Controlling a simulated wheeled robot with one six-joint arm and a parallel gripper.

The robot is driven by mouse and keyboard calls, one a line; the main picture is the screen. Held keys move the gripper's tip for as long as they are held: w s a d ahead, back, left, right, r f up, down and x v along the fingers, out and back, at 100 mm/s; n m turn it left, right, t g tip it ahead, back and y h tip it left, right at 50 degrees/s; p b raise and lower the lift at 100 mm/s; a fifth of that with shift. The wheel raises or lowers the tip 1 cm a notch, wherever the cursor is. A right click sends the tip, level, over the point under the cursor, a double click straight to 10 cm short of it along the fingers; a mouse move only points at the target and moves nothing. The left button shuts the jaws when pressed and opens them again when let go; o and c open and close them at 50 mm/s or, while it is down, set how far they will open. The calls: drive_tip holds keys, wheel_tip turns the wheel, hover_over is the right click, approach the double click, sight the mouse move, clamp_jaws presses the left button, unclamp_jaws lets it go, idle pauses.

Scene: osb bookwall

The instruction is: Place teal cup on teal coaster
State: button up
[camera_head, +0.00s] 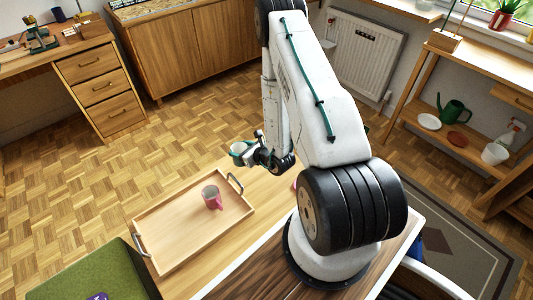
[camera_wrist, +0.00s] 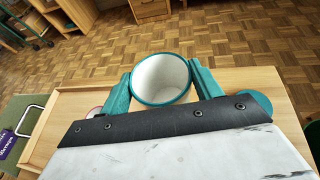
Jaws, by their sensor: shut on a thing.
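The teal cup (camera_head: 238,150) is held up above the wooden table by my gripper (camera_head: 250,154). In the wrist view the cup (camera_wrist: 161,79), with a teal rim and white inside, sits between the two teal fingers of my gripper (camera_wrist: 160,88), which are shut on it. Its open top faces the wrist camera. A teal round disc, seemingly the teal coaster (camera_wrist: 256,101), shows on the table to the right of the fingers in the wrist view, partly hidden by my gripper. I cannot make out the coaster in the head view.
A wooden tray (camera_head: 166,232) with metal handles lies on the table (camera_head: 262,196) and holds a pink cup (camera_head: 212,197). A green surface (camera_head: 88,270) is at the lower left. A shelf with a green watering can (camera_head: 453,114) stands at the right.

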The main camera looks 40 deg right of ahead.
drive_tip(key=s+d+f+m+h, duration=0.2)
drive_tip(key=s+d+f+h, duration=0.1)
drive_tip(key=s+d+f, duration=0.25)
drive_tip(key=shift+w+d+f, duration=0.9)
drive_tip(key=shift+w+d, duration=0.5)
drive_tip(key=shift+d, duration=0.75)
drive_tip(key=shift+w+d+f, duration=0.85)
drive_tip(key=shift+w+d, duration=0.6)
drive_tip(key=shift+d, duration=0.65)
drive_tip(key=shift+w+d+f, duration=0.9)
drive_tip(key=shift+w+d, duration=0.5)
drive_tip(key=shift+d, duration=0.75)
drive_tip(key=shift+f+y, duration=0.1)
drive_tip(key=shift+y, duration=0.2)
drive_tip(key=o, duration=1.1)
drive_tip(key=shift+o, duration=0.2)
